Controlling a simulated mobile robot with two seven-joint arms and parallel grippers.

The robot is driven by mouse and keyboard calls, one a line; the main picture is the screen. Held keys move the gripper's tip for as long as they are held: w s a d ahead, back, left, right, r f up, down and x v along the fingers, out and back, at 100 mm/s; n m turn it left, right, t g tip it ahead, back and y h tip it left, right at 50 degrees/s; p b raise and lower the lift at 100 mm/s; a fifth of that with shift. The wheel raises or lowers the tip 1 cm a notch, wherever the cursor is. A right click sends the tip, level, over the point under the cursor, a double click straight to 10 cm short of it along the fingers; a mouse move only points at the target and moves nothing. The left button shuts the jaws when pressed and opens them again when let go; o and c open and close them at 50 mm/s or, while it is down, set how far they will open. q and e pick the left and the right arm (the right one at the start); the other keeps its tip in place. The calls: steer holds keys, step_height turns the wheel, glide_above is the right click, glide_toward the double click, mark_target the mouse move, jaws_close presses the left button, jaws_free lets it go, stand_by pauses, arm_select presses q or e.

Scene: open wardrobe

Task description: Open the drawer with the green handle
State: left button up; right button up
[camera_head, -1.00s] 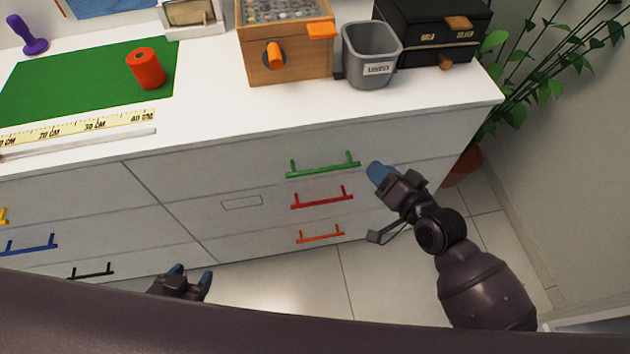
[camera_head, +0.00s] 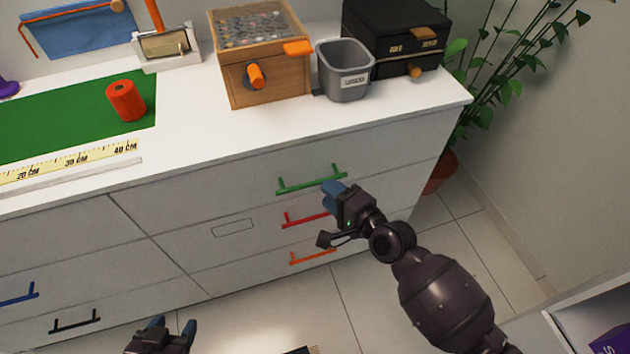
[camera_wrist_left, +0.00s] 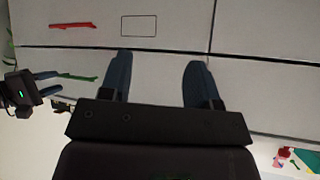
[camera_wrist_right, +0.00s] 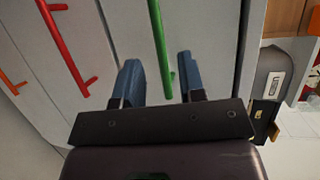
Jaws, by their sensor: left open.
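The green handle (camera_head: 312,180) is on the top right drawer (camera_head: 240,186), whose front looks flush with the cabinet. My right gripper (camera_head: 334,190) is at the right end of this handle in the head view. In the right wrist view its open fingers (camera_wrist_right: 160,80) have the green handle (camera_wrist_right: 158,38) between them in the picture; contact cannot be told. My left gripper (camera_head: 172,326) is open and empty, low in front of the cabinet. The left wrist view shows its spread fingers (camera_wrist_left: 157,80) facing plain drawer fronts, with the green handle (camera_wrist_left: 82,78) to the left.
Below are drawers with a red handle (camera_head: 305,219) and an orange handle (camera_head: 312,257). On the white top stand a wooden box (camera_head: 265,85), a grey bin (camera_head: 345,82) and a black box (camera_head: 385,40). A plant (camera_head: 490,80) stands to the right.

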mark_target(315, 182)
steer(key=x, duration=0.5)
steer(key=shift+w+a+b, duration=0.25)
steer(key=shift+b, duration=0.1)
jaws_close()
